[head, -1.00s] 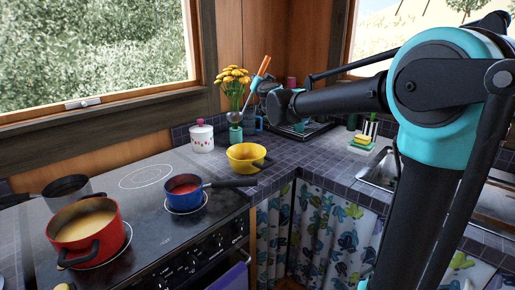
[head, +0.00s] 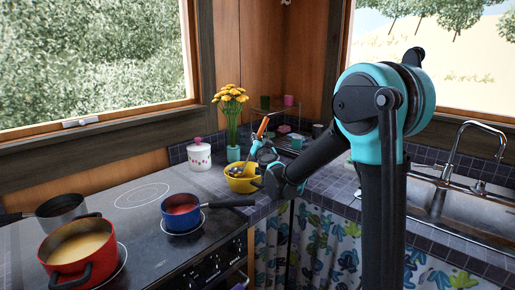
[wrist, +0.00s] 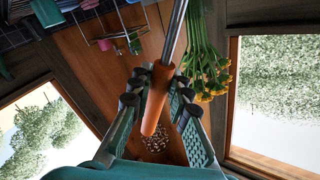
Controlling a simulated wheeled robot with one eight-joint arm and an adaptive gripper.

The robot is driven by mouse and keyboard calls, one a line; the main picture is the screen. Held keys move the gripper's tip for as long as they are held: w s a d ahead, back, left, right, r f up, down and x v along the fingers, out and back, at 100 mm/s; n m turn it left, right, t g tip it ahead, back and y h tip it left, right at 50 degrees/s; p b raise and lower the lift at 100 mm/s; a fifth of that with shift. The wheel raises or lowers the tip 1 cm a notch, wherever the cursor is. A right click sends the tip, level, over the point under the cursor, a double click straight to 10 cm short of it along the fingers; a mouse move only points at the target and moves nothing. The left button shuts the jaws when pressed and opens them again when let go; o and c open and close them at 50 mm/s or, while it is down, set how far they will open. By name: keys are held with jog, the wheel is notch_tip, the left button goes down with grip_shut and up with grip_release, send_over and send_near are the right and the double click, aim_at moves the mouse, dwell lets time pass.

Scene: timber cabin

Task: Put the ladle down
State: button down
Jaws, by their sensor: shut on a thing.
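My gripper (head: 262,149) is shut on the orange handle of the ladle (head: 263,127), just right of the flower vase. The ladle is tilted, with its handle up and its grey metal scoop down to the left. The scoop shows at the opening of the yellow bowl (head: 240,186); I cannot tell whether it touches the inside. In the wrist view the orange handle (wrist: 155,103) lies between the two teal fingers of my gripper (wrist: 150,80). The metal shaft runs up out of that picture, so the scoop is hidden there.
A blue saucepan (head: 180,222) with a dark handle pointing toward the bowl and a red pot (head: 60,266) stand on the stove. A vase of yellow flowers (head: 233,154) and a white jar (head: 199,160) stand behind the bowl. Tiled counter (head: 335,182) lies to the right.

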jog(key=shift+f, duration=1.7)
jog(key=c, duration=1.4)
grip_release()
jog(key=shift+f, duration=0.1)
jog(key=shift+c, duration=0.2)
